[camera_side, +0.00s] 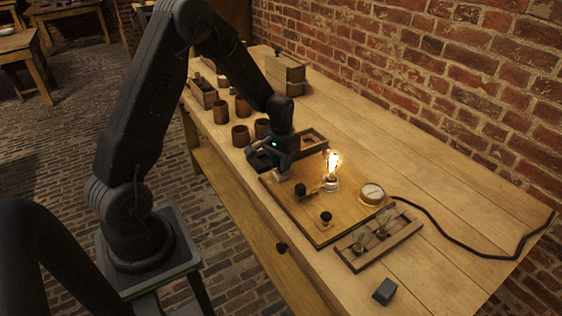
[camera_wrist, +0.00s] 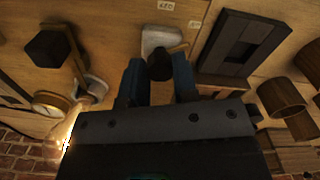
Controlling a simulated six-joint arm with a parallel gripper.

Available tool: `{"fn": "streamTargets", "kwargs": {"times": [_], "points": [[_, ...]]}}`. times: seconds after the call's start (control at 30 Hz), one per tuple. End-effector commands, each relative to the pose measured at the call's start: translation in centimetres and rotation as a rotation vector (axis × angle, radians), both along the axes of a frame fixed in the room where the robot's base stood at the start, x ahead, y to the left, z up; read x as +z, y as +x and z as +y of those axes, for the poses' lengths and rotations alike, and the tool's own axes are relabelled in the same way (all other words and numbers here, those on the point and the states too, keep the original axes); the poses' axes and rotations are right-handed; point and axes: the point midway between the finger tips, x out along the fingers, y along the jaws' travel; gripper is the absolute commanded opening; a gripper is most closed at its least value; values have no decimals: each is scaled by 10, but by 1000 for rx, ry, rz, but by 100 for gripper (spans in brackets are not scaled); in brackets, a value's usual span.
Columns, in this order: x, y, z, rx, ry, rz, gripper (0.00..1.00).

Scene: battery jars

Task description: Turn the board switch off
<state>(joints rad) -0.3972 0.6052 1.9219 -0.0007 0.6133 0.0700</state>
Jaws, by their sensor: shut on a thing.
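The wooden board (camera_side: 290,212) lies on the bench, with a lit bulb (camera_side: 333,168) on it. The board switch has a pale base (camera_wrist: 160,38) and a dark knob (camera_wrist: 159,66); the pale base also shows below my gripper in the side view (camera_side: 283,177). My gripper (camera_wrist: 158,78) is shut on the knob, one blue finger on each side. In the side view my gripper (camera_side: 281,165) is at the board's far left end and hides the knob. Small paper labels (camera_wrist: 194,24) are beside the base; I cannot read them surely.
Dark knobs (camera_side: 300,190) (camera_side: 325,218) and a brass gauge (camera_side: 372,193) are on the board. A rack (camera_side: 378,240) and a dark block (camera_side: 384,291) lie at the near end. Brown jars (camera_side: 240,135) and a tray (camera_side: 312,142) stand beyond. A cable crosses the bench's right side.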

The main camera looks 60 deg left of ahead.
Motion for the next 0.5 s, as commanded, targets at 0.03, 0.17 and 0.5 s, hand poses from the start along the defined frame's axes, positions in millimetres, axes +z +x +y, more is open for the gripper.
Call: {"fn": "streamTargets", "kwargs": {"times": [0.03,0.17,0.5], "points": [[0,0,0,4,0,0,3],[0,0,0,28,0,0,3],[1,0,0,234,-1,1,3]]}}
